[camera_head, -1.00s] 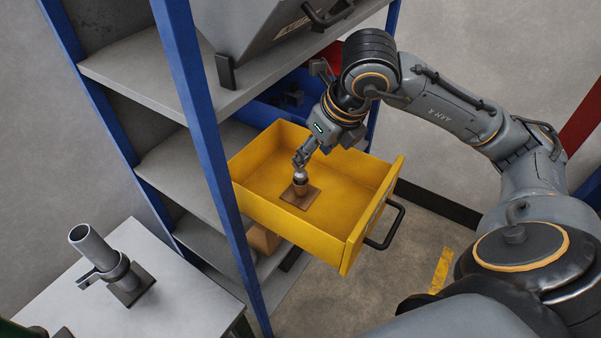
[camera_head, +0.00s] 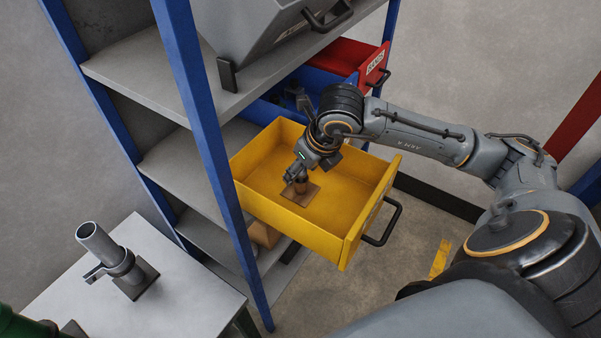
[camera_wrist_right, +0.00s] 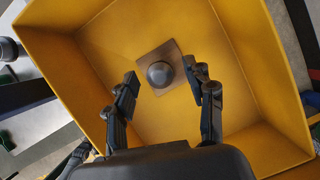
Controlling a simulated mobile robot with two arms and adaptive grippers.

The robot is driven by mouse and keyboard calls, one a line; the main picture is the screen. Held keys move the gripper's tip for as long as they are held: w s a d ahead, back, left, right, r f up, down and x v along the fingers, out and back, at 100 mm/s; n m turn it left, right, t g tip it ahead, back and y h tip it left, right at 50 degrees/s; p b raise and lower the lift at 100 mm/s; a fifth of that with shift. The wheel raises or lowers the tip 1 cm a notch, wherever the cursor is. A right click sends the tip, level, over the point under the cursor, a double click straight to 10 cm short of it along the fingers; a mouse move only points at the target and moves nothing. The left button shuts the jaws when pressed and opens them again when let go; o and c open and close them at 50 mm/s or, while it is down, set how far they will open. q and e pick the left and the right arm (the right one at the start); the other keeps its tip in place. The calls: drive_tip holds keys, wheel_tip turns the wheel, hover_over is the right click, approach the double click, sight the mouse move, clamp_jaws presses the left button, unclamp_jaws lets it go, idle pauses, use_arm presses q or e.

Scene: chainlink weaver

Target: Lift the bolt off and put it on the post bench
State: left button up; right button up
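The bolt (camera_head: 301,187) stands upright on a brown square plate (camera_head: 308,197) inside the open yellow drawer (camera_head: 345,205). In the head view its upper part is hidden by my right gripper (camera_head: 293,173). The right wrist view shows its dark rounded top (camera_wrist_right: 159,74) from above. My right gripper is open there, one finger on each side of the top, with gaps between. The post bench (camera_head: 185,305) is the pale table at the lower left. It carries a grey tubular post (camera_head: 100,243) with a clamp on a square base. My left gripper is not in view.
A blue-posted shelf rack (camera_head: 205,135) stands between the bench and the drawer. A blue bin (camera_head: 262,112) and a red bin (camera_head: 335,57) lie behind the drawer. A green object (camera_head: 18,326) shows at the lower left corner. The bench top's middle is clear.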

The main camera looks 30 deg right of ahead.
clamp_jaws()
drive_tip(key=shift+r, duration=0.1)
drive_tip(key=shift+w+r, duration=0.1)
drive_tip(key=shift+r, duration=0.45)
drive_tip(key=s+a+r+b, duration=0.7)
drive_tip(key=s+a+r, duration=0.1)
drive_tip(key=s+r, duration=0.3)
drive_tip(key=shift+a+r, duration=0.3)
drive_tip(key=shift+r, duration=0.05)
